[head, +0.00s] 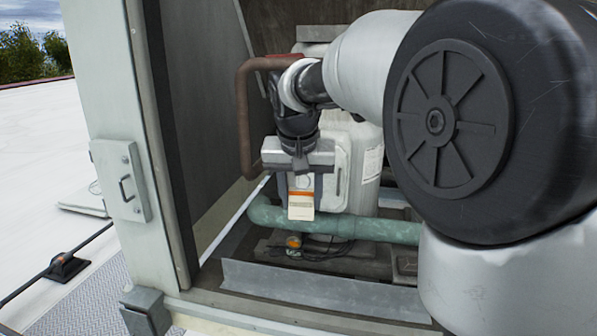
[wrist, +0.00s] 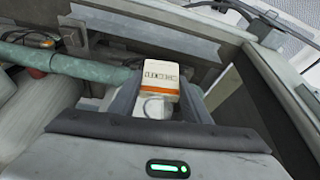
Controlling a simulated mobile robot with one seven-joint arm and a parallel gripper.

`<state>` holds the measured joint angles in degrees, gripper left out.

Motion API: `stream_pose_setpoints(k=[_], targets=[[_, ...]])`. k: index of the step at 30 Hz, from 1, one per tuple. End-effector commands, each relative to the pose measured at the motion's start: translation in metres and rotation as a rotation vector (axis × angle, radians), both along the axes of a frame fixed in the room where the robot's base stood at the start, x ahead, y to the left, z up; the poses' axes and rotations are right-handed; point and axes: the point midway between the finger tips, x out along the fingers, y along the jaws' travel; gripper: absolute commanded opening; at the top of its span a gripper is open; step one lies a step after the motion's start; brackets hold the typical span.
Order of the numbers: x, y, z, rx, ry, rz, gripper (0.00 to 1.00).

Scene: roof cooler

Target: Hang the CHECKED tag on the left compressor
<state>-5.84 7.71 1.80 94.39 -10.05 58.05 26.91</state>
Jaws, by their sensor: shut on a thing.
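My gripper (head: 302,188) is inside the open cabinet, pointing down in front of a pale grey compressor (head: 366,165). It is shut on a white tag with an orange band (head: 301,207); the tag hangs below the jaws. In the wrist view the tag (wrist: 160,76) sits between the fingers of my gripper (wrist: 156,100), its printing too small to read surely. A pale loop shows at its near end. I see only one compressor clearly; my arm hides the right side of the cabinet. I cannot tell whether the tag touches anything behind it.
A green pipe (head: 335,224) runs low across the compressor's front. A brown bent pipe (head: 243,120) rises at its left. An orange-capped fitting (head: 293,241) and dark cables lie below. A metal lip (head: 310,288) and the cabinet's left post (head: 135,220) bound the opening.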

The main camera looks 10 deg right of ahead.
Motion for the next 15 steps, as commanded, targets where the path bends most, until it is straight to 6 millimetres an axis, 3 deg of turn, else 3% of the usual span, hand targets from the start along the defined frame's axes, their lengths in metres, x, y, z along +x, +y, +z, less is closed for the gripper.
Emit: stream_pose_setpoints(k=[1, 3, 6, 15], targets=[[0.002, 0.002, 0.020, -0.002, -0.010, -0.028, 0.21], [0.001, 0.003, 0.041, -0.004, -0.012, -0.069, 0.21], [-0.001, 0.003, 0.060, -0.007, -0.014, -0.106, 0.21], [0.004, -0.001, 0.068, -0.007, -0.011, -0.126, 0.21]])
